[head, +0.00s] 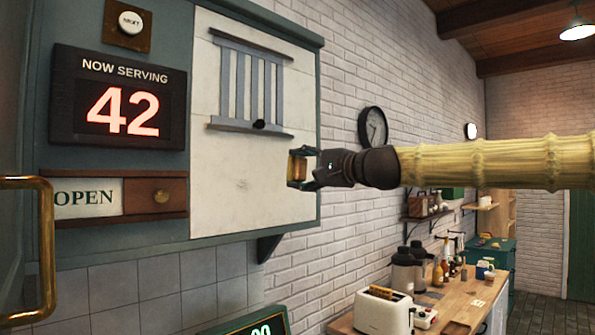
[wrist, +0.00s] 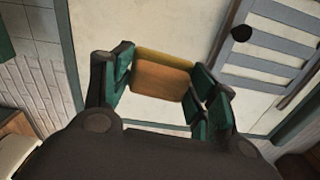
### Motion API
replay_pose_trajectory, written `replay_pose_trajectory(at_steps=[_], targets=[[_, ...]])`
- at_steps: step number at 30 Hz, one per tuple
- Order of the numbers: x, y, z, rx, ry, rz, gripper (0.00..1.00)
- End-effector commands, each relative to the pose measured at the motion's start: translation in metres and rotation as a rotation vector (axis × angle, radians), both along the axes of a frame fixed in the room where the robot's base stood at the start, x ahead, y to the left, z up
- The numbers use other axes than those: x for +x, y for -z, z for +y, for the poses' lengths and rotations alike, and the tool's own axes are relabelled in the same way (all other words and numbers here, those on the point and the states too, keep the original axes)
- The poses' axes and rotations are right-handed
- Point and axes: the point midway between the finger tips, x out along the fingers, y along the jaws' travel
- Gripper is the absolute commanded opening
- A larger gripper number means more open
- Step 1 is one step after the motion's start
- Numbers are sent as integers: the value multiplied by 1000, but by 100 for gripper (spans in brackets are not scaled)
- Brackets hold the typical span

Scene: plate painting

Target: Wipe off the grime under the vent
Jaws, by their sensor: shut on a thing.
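The vent (head: 245,80), with blue-grey slats, is on a white wall panel (head: 215,160) in the head view. A faint grey smudge (head: 242,184) is on the panel below it. My gripper (head: 300,168) is shut on a yellow and orange-brown sponge (wrist: 162,78), held in front of the panel's right edge, right of the smudge. The sponge appears apart from the panel. In the wrist view the green finger pads press its two sides. The vent (wrist: 265,62) shows there at upper right; I cannot make out the smudge in that view.
A dark knob (head: 259,124) sits at the vent's lower rail. Left of the panel are a number display (head: 118,98) and an OPEN sign (head: 88,197). A counter (head: 455,300) with a toaster (head: 383,310) stands below right. The space before the panel is clear.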

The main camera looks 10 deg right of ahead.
Motion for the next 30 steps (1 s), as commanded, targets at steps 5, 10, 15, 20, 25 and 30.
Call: replay_pose_trajectory(at_steps=[5, 10, 15, 20, 25, 30], targets=[[-1, 0, 0, 0, 0, 0, 39], [-1, 0, 0, 0, 0, 0, 39], [-1, 1, 1, 8, -1, 4, 39], [-10, 10, 22, 115, -5, 71, 39], [-30, 25, 59, 339, -8, 224, 39], [-51, 38, 87, 528, -5, 371, 39]])
